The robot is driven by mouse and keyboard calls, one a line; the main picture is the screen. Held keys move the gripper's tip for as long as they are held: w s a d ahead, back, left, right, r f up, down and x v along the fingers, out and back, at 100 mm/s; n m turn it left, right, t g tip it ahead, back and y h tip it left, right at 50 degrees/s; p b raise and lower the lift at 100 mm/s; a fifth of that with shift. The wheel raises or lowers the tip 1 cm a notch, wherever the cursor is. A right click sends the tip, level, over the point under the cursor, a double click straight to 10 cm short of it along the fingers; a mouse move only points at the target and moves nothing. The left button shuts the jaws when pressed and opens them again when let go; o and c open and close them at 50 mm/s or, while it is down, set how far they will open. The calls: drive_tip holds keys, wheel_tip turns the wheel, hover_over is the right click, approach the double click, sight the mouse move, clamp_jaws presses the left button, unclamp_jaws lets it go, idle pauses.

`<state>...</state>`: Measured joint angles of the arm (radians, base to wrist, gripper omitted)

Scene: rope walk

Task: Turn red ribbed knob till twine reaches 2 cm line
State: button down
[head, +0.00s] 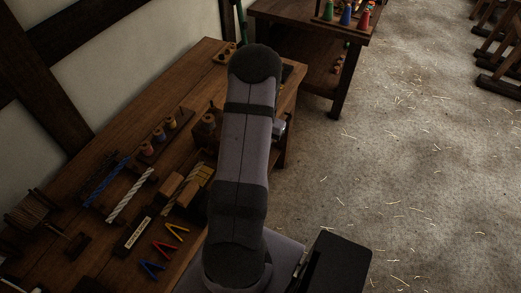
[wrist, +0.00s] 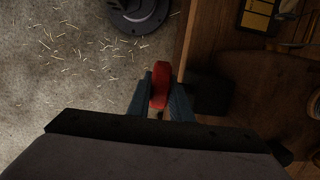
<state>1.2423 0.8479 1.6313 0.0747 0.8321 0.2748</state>
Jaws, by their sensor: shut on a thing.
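The red knob (wrist: 160,84) is in the wrist view, just off the edge of the wooden bench. My gripper (wrist: 160,98) is shut on it, one blue-grey finger on each side. The knob's ribs are too dark and small to make out. In the head view my arm covers the knob and the gripper. Neither the twine nor a 2 cm line can be made out in either view.
The workbench (head: 100,222) carries spools, rope pieces, wooden blocks and coloured clips left of my arm. A second table (head: 299,65) with coloured cones stands behind. The straw-strewn floor (head: 400,170) to the right is open. In the wrist view a dark block (wrist: 208,94) sits beside the knob.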

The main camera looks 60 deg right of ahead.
drive_tip(key=shift+d+y, duration=0.1)
drive_tip(key=shift+y, duration=0.4)
drive_tip(key=c, duration=1.6)
unclamp_jaws()
drive_tip(key=shift+r, duration=0.1)
drive_tip(key=shift+d+r+b, duration=0.2)
drive_tip(key=shift+r+b, duration=0.2)
drive_tip(key=shift+r, duration=0.1)
drive_tip(key=shift+b+v, duration=1.1)
drive_tip(key=shift+v, duration=2)
